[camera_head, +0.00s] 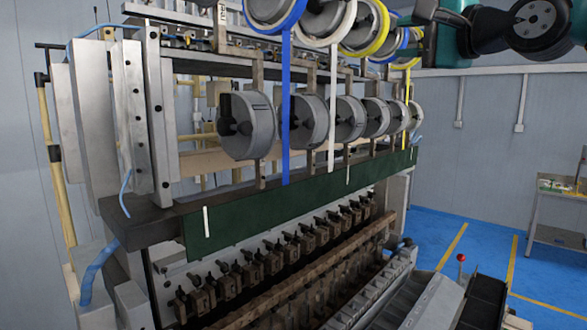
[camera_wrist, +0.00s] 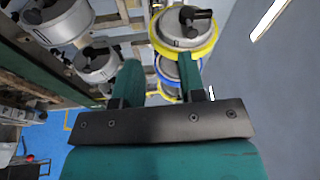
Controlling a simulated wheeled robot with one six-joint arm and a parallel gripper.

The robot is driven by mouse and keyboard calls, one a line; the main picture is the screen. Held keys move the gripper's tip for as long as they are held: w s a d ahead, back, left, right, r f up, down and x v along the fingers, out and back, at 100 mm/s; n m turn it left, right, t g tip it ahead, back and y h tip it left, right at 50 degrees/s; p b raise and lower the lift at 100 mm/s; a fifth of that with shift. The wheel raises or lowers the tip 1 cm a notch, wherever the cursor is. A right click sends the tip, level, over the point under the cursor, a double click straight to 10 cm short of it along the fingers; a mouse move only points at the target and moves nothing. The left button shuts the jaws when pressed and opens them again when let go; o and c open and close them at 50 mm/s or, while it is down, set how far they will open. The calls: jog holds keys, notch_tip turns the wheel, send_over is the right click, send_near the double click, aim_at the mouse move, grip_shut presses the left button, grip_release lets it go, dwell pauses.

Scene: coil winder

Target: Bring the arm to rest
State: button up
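My gripper (camera_wrist: 160,65) shows in the wrist view with its two green fingers apart and nothing held between them. Beyond the fingertips are a yellow-rimmed spool (camera_wrist: 204,48) and a blue-rimmed spool partly hidden behind it. In the head view my arm (camera_head: 490,28) is at the upper right, raised beside the far end of the coil winder (camera_head: 135,120). The fingers are hard to make out there, and the top of the arm is cut off by the frame.
Grey tension discs (camera_head: 247,125) line the winder, with blue, white and yellow strips hanging down. A dark green panel (camera_head: 230,222) runs below them. A metal shelf (camera_head: 560,190) stands at the right. The blue floor (camera_head: 437,235) between shows free room.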

jog(key=s+a+f+n+g+h+b, duration=0.1)
jog(key=s+a+f+n+g, duration=0.15)
jog(key=f, duration=0.55)
jog(key=s+a+f+n+g+b, duration=0.1)
jog(key=s+a+f+n+g, duration=0.2)
jog(key=f, duration=0.6)
jog(key=s+a+f+n+g+h+b, duration=0.1)
jog(key=s+f+n+g, duration=0.25)
jog(key=f, duration=0.45)
jog(key=s+d+f+n+g+h+b, duration=0.1)
jog(key=s+f+n+g+h+b, duration=0.2)
jog(key=s+f, duration=1.5)
jog(key=s+n+g, duration=0.1)
jog(key=n+g, duration=0.3)
jog(key=n, duration=0.1)
jog(key=shift+s+f+n+h, duration=0.3)
jog(key=shift+s+h, duration=0.1)
jog(key=shift+c, duration=0.2)
